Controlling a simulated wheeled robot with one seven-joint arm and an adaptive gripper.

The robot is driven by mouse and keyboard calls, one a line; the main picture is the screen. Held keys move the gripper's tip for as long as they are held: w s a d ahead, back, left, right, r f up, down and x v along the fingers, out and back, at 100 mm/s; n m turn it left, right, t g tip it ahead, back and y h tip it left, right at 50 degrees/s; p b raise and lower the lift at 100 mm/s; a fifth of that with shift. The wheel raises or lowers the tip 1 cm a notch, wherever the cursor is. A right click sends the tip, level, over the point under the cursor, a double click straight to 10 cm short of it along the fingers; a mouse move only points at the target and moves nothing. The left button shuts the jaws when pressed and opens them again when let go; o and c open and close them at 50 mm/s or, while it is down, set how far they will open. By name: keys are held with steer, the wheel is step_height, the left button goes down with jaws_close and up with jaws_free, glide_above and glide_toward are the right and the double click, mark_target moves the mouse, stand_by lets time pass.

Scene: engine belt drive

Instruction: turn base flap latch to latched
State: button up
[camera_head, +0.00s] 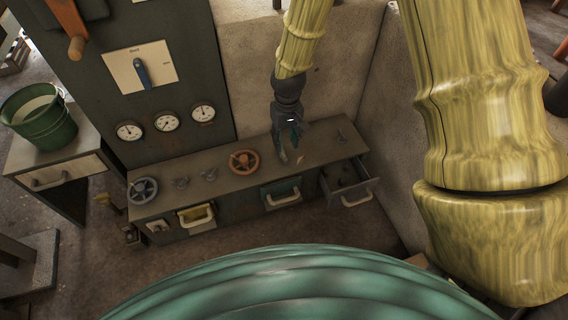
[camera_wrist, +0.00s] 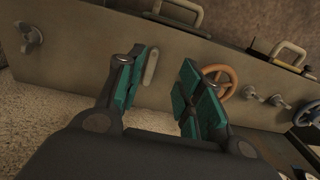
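My gripper (camera_head: 290,148) points down over the right part of the bench top. In the wrist view my gripper (camera_wrist: 160,75) is open, its two green-padded fingers apart with nothing between the pads. A small flat grey lever (camera_wrist: 151,66), perhaps the base flap latch, lies on the bench top in the gap between the fingers, closer to the left finger. It appears apart from both pads, but depth is hard to judge. In the head view the lever shows faintly beside the fingertips (camera_head: 300,158). No label marks its latched side.
The bench top (camera_head: 225,186) carries an orange handwheel (camera_head: 244,162), a grey handwheel (camera_head: 143,190) and several wing knobs (camera_head: 340,137). An open drawer (camera_head: 352,192) juts from the right front. A panel with gauges (camera_head: 167,122) stands behind, left, and a wall (camera_head: 320,75) behind the gripper.

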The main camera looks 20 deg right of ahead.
mark_target(284, 154)
steer(key=w+f+b, duration=0.1)
steer(key=f+b, duration=0.1)
steer(key=f, duration=0.1)
steer(key=f+b, duration=0.3)
steer(key=f, duration=0.1)
steer(key=w+f+b, duration=0.1)
steer(key=f+b, duration=0.1)
steer(key=f, duration=0.1)
steer(key=shift+w+d+f, duration=0.2)
steer(key=shift+w, duration=0.1)
steer(key=shift+c, duration=0.2)
jaws_close()
